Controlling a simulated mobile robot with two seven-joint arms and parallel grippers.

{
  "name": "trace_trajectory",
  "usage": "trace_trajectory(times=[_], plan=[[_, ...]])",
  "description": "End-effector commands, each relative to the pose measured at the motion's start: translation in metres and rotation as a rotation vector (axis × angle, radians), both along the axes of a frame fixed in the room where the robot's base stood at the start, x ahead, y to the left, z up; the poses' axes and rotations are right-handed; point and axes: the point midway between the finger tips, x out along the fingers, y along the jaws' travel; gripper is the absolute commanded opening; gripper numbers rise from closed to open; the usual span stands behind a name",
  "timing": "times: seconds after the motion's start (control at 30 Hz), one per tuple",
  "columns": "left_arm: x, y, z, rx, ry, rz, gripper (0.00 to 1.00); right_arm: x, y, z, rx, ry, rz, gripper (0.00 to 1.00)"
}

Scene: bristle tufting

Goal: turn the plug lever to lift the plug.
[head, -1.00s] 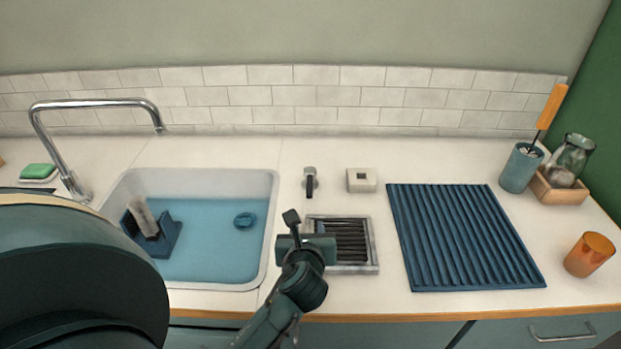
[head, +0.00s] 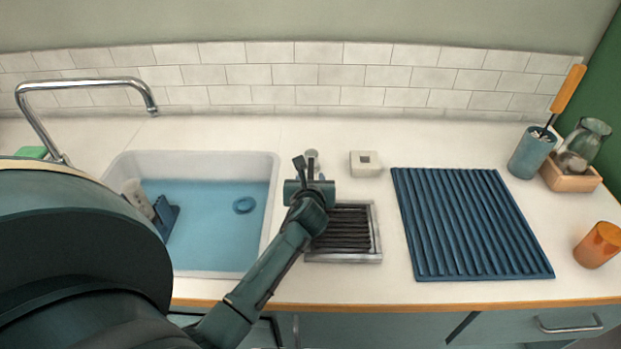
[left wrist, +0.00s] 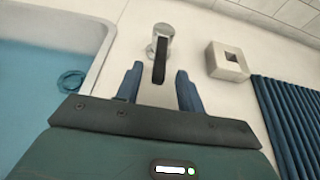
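The plug lever (left wrist: 161,48) is a round chrome post with a dark handle pointing toward me, on the counter right of the sink. In the head view its chrome top (head: 312,155) shows just beyond my left gripper (head: 307,164), which hides the rest. In the left wrist view my left gripper (left wrist: 157,86) is open, one finger on each side of the handle's line, with the handle's end close to the gap between the fingertips. My right gripper is in neither view.
A dark-slatted metal tray (head: 376,230) lies below my left arm. A small white block with a square hole (head: 365,164) stands right of the lever. A blue ribbed mat (head: 470,225), a cup with a brush and an orange tumbler (head: 597,245) are farther right. The faucet (head: 85,84) arches over at left.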

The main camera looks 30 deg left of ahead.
Motion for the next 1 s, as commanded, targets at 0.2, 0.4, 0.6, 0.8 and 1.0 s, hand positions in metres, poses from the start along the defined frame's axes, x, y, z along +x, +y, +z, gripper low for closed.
trace_trajectory(times=[0.2,0.4,0.6,0.8,1.0], plan=[[0.0139,0.0083,-0.0071,-0.001,-0.001,-0.001,0.38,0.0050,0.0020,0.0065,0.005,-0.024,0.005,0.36],[0.0151,0.0089,-0.0073,-0.001,-0.001,-0.001,0.38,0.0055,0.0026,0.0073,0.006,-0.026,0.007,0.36],[0.0149,0.0088,-0.0073,0.000,0.000,-0.001,0.29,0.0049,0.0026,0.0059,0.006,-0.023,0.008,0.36],[0.0147,0.0087,-0.0073,0.000,0.000,-0.001,0.13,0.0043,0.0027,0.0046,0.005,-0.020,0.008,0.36],[0.0147,0.0087,-0.0074,-0.001,0.001,-0.001,0.00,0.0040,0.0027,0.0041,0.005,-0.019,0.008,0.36]])
